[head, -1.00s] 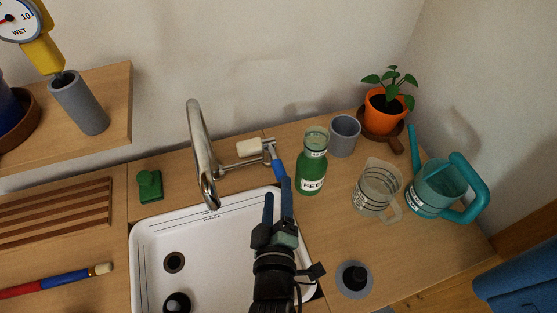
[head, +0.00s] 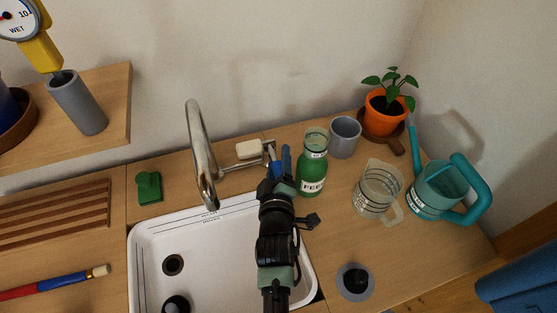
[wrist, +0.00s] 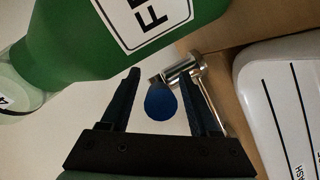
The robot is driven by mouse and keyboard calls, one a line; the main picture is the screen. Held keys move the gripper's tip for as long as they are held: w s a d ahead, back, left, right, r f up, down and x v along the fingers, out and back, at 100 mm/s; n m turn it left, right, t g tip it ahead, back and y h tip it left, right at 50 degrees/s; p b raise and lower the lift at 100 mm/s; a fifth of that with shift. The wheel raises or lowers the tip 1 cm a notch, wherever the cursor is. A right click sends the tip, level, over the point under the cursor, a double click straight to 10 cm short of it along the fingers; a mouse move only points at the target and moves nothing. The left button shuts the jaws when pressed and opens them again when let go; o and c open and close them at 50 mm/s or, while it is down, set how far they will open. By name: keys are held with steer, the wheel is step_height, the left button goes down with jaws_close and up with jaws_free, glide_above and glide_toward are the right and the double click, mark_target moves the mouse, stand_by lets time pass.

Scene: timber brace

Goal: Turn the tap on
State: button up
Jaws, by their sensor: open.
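The chrome tap (head: 201,150) has a tall curved spout over the sink. Its side arm (head: 240,165) runs right to a valve body behind my gripper. My gripper (head: 277,165) is open, with its fingers around the valve end. In the wrist view the round blue tip of the tap handle (wrist: 160,104) shows between the open fingers (wrist: 161,75), with no clear contact. The chrome valve (wrist: 181,70) lies just beyond it. In the head view the blue handle is mostly hidden by my fingers.
A green bottle (head: 312,172) stands close to the right of my gripper and fills the upper left of the wrist view (wrist: 110,45). The white sink (head: 215,255) lies below. A jug (head: 377,190), grey cup (head: 344,137) and teal watering can (head: 440,190) stand further right.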

steer(key=shift+w, duration=0.25)
jaws_close()
stand_by(1.4)
